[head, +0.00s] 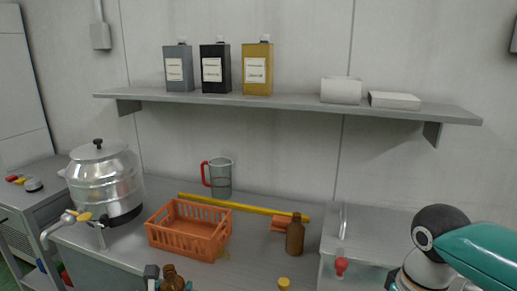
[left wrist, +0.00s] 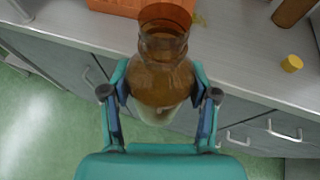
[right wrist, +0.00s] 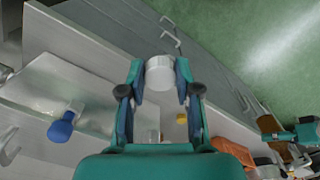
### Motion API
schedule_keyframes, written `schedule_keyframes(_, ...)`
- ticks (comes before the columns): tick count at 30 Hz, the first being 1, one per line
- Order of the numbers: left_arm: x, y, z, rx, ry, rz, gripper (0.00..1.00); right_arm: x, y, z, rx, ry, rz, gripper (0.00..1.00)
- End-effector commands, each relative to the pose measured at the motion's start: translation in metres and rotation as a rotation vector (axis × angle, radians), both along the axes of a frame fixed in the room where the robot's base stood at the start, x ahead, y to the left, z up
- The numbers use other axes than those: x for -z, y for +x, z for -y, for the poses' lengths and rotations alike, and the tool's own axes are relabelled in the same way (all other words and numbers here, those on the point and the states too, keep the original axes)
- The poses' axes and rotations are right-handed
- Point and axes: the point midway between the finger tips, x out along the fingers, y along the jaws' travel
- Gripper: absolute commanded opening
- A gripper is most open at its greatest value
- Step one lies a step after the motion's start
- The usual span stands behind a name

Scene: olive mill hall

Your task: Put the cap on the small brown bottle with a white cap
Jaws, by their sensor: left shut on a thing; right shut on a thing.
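The small brown bottle (left wrist: 162,80) is held in my left gripper (left wrist: 160,95), which is shut around its body. Its open neck, with no cap on it, faces up in the left wrist view. In the head view the bottle (head: 172,279) and my left gripper (head: 163,281) show at the bottom edge, in front of the table. The white cap (right wrist: 159,72) is between the fingers of my right gripper (right wrist: 159,90), which is shut on it. In the head view only my right arm shows at the lower right; its gripper and the cap are out of that picture.
An orange crate (head: 152,232) stands on the table (head: 255,262), with a metal vessel (head: 103,180) to its left. Another brown bottle (head: 295,236) stands right of the crate, with a yellow cap (head: 284,283) nearer the front. A red knob (head: 341,265) is at the right.

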Motion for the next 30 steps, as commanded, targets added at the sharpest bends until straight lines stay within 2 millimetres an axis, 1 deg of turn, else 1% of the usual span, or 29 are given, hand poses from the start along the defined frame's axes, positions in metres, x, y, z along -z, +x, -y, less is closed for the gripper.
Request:
schedule_keyframes(2,-0.0014,0.0002,0.0051,0.007,-0.001,0.006,0.00,-0.0002,0.0000,0.0000,0.000,0.000,0.000,0.20)
schedule_keyframes(25,0.0003,0.0005,0.0025,-0.011,-0.006,0.014,0.00,-0.0001,0.0000,0.0000,0.000,0.000,0.000,0.20)
schedule_keyframes(30,0.0005,-0.0005,0.0088,-0.009,-0.007,0.014,0.00,-0.0001,0.0001,-0.0001,0.000,0.000,0.000,0.20)
